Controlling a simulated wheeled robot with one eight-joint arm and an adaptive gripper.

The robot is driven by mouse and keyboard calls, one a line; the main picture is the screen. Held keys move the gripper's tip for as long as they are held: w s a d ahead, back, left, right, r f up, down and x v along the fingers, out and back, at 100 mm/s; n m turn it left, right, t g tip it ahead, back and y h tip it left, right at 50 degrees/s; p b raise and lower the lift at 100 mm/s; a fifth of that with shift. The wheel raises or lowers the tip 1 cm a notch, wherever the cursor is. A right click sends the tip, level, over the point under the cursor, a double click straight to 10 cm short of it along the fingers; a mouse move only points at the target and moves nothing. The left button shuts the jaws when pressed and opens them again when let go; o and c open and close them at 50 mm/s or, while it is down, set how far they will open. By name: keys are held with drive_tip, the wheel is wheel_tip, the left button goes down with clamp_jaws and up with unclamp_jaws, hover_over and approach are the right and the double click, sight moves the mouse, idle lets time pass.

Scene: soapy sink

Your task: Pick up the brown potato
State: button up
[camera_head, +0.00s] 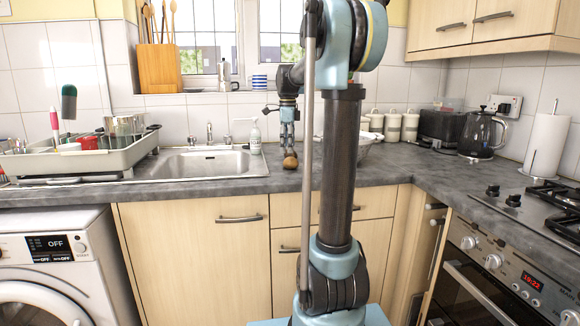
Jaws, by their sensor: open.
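The brown potato (290,162) is small and round and rests on the grey counter (240,186), just right of the metal sink. My gripper (289,148) hangs pointing down directly above the potato, with its fingers at or very near the potato's top. The gripper is open. From this distance I cannot tell whether the fingers touch the potato or reach around it.
The sink (205,166) and a spray bottle (255,137) stand to the left. A dish rack (85,158) with cups is farther left. A bowl (366,143), partly behind my arm, canisters (392,126) and a kettle (482,134) are to the right.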

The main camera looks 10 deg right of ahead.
sight(291, 159)
drive_tip(key=shift+s+d+f, duration=0.1)
drive_tip(key=shift+d+f, duration=0.1)
drive_tip(key=shift+f, duration=0.75)
drive_tip(key=shift+s+d+f, duration=0.1)
drive_tip(key=shift+d+f, duration=0.05)
drive_tip(key=shift+f, duration=0.75)
drive_tip(key=shift+s+d+f, duration=0.1)
drive_tip(key=shift+d+f, duration=0.1)
drive_tip(key=shift+f, duration=0.75)
drive_tip(key=c, duration=1.3)
drive_tip(key=shift+r, duration=0.1)
